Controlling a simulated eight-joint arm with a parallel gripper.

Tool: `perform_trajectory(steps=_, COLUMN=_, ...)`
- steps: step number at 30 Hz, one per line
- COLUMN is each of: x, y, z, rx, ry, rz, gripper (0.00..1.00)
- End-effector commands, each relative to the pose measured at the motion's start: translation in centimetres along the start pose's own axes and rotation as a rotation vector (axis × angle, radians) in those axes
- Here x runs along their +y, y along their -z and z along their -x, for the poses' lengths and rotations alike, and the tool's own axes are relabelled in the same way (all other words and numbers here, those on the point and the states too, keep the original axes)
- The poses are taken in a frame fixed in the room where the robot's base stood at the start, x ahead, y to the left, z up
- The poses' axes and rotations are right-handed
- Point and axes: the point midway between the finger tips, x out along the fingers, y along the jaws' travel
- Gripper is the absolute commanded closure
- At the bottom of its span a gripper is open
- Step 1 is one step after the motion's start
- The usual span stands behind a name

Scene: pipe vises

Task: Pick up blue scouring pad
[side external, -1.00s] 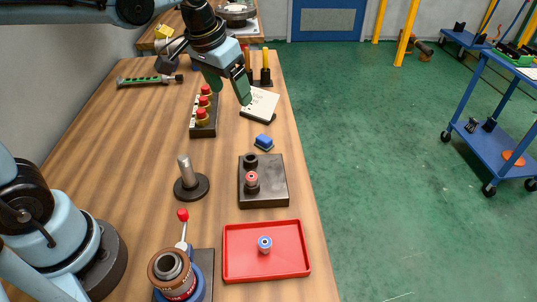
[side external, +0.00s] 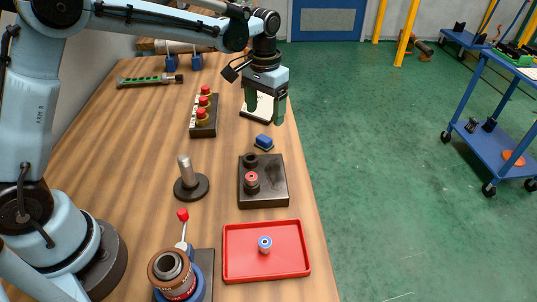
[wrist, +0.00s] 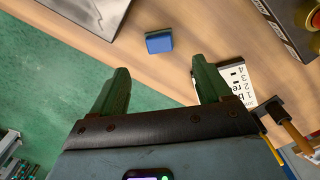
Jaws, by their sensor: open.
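The blue scouring pad (side external: 263,142) is a small blue block on the wooden table, near its right edge. It also shows in the wrist view (wrist: 159,41), beyond my fingertips and between their lines. My gripper (side external: 266,112) has green fingers and is above the table by the white notepad, farther back than the pad. In the wrist view the two green fingers (wrist: 160,68) are wide apart with nothing between them. The gripper does not touch the pad.
A dark block with a red-topped peg (side external: 264,190) stands just in front of the pad. A white notepad (side external: 258,106) lies behind it. A row of red buttons (side external: 203,118) stands to the left. A red tray (side external: 236,268) is at the front. The table's right edge is close.

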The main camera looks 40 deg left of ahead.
Motion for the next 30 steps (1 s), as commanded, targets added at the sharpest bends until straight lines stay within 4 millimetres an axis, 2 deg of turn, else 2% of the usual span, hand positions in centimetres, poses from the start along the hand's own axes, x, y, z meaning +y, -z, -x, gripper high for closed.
perform_trajectory(steps=3, x=0.0, y=0.0, z=-1.6, rx=0.001, ry=0.000, rz=0.000, gripper=0.22)
perform_trajectory(steps=11, x=0.0, y=0.1, z=-3.4, rx=0.001, ry=0.000, rz=0.000, gripper=0.22)
perform_trajectory(steps=19, x=0.0, y=0.3, z=-7.1, rx=0.002, ry=0.000, rz=0.000, gripper=0.22)
perform_trajectory(steps=29, x=0.0, y=0.2, z=-7.7, rx=0.002, ry=0.000, rz=0.000, gripper=0.22)
perform_trajectory(steps=30, x=0.0, y=0.2, z=-7.7, rx=0.002, ry=0.000, rz=0.000, gripper=0.28)
